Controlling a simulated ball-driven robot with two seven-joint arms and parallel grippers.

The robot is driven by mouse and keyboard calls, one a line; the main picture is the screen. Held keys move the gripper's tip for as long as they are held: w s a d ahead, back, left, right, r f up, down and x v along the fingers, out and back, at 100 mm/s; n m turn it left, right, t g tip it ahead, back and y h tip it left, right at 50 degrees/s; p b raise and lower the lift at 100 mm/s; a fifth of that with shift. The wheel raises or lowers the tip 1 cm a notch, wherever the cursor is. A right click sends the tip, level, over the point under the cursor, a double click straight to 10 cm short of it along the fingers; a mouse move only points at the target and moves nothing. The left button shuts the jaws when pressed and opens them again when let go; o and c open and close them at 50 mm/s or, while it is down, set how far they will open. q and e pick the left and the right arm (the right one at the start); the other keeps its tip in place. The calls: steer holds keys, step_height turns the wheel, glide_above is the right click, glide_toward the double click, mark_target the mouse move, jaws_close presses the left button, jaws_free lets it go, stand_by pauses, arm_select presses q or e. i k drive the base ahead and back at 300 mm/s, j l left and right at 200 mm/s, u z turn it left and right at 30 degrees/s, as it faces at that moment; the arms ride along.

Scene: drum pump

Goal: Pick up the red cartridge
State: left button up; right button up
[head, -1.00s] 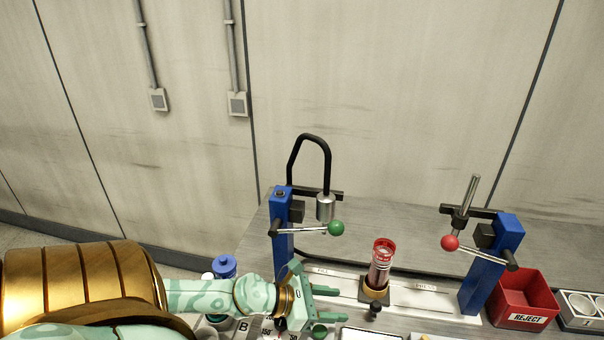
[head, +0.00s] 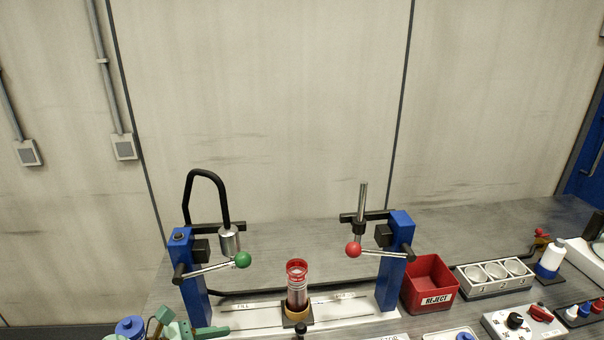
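The red cartridge (head: 297,288) is a clear tube with a red rim and reddish bands. It stands upright in a brass-coloured holder (head: 297,316) on the pale rail between two blue posts. My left gripper (head: 205,332) shows only in part at the bottom edge, left of the cartridge and apart from it. One mint-green finger points right toward the holder; the rest is cut off, so its opening is unclear. My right gripper is out of view.
The fill post (head: 195,290) with a green-knobbed lever (head: 243,260) stands left of the cartridge. The post with a red-knobbed lever (head: 353,250) stands right. The red reject bin (head: 430,285), a cup rack (head: 495,278) and a switch box (head: 522,322) lie farther right.

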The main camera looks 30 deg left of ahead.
mark_target(296, 283)
steer(key=k+j, duration=0.1)
steer(key=k, duration=0.4)
steer(key=k+j, duration=0.15)
steer(key=k, duration=0.35)
